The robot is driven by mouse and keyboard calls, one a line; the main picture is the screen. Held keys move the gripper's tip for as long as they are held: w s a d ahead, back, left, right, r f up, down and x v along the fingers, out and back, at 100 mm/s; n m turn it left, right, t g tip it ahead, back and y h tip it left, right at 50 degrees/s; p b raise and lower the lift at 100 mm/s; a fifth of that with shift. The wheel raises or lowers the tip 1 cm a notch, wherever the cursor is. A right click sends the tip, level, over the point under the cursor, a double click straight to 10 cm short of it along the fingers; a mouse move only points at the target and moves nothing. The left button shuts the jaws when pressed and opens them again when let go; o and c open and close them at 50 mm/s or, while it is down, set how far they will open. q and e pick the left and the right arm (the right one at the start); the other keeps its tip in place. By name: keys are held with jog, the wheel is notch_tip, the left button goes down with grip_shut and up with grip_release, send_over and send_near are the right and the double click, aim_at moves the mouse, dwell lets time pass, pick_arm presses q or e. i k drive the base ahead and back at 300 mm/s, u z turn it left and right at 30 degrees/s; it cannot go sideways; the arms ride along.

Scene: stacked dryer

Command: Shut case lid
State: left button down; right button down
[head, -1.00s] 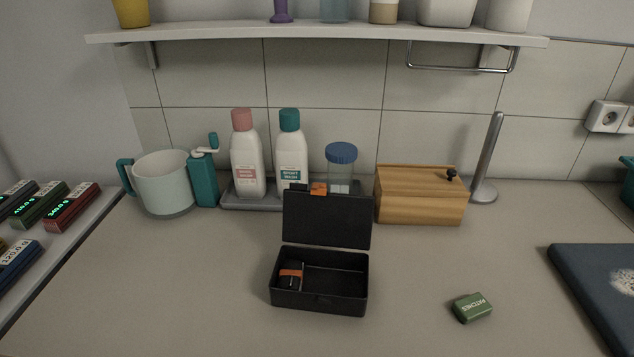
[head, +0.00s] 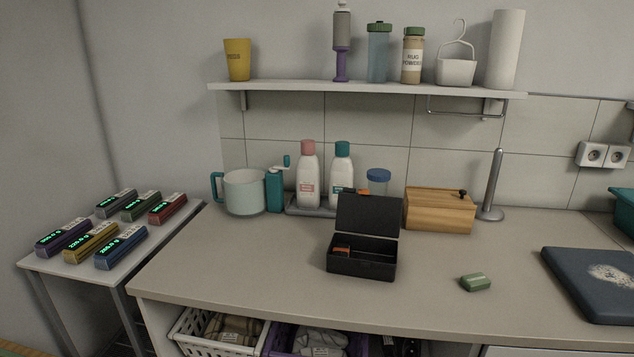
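The black case (head: 361,267) stands on the counter, a little right of the middle in the head view. Its lid (head: 368,215) is open and stands almost upright at the back, with an orange catch at its top edge. A small black item with an orange band (head: 341,251) lies in the left part of the case; the rest of the inside looks empty. Neither of my grippers shows in the head view.
A green patches tin (head: 475,282) lies right of the case. Behind stand a wooden box (head: 440,210), two bottles (head: 308,178) on a grey tray and a jar with a blue lid (head: 378,184). The counter's front left is clear.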

aim_at(370, 215)
jog(key=u, duration=0.9)
jog(key=i, duration=1)
jog(key=z, duration=1.15)
